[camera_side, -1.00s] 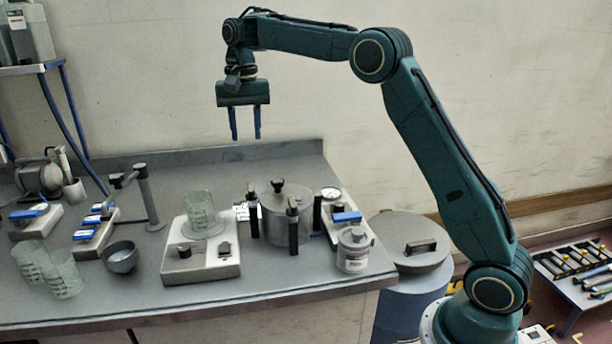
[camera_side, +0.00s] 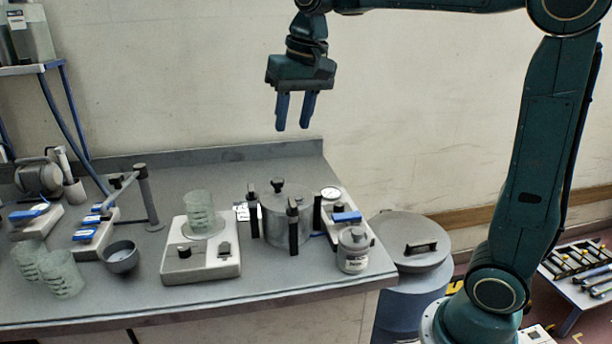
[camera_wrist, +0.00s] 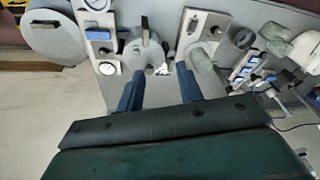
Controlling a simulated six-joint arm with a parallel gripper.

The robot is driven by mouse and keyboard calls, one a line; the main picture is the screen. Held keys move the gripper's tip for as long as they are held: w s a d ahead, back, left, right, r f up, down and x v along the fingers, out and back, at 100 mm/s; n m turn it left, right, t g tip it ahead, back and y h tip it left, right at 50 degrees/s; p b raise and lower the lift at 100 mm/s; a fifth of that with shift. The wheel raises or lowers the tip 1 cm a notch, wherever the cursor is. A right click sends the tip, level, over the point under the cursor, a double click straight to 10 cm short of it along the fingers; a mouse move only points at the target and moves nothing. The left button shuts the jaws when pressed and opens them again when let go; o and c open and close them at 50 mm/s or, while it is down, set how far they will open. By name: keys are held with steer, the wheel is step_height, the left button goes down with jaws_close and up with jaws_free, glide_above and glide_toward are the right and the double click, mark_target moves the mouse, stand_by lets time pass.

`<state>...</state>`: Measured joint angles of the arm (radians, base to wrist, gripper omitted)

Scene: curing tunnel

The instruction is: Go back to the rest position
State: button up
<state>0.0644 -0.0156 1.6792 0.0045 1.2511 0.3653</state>
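My gripper (camera_side: 294,128) hangs in the air above the back of the bench, fingers pointing down. Its two blue fingers stand apart with nothing between them, so it is open and empty. In the wrist view my gripper (camera_wrist: 158,75) also shows both fingers spread, with bench items far below. The arm is raised and clear of everything on the bench.
The grey bench (camera_side: 300,158) holds a glass beaker (camera_side: 199,210) on a hotplate (camera_side: 200,262), a lidded metal pot (camera_side: 278,218), a small can (camera_side: 354,250), a bowl (camera_side: 121,257) and two beakers at left. A lidded drum (camera_side: 410,290) stands at the right.

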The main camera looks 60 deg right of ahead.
steer(key=s+a+f+n+t, duration=0.1)
steer(key=s+f, duration=0.3)
steer(key=s, duration=0.6)
steer(key=s+a+f+n+t, duration=0.1)
steer(key=s+f+n, duration=0.3)
steer(key=s, duration=0.6)
steer(key=shift+s+a+f+t, duration=0.15)
steer(key=shift+a+f+t, duration=0.1)
steer(key=shift+f+t, duration=0.2)
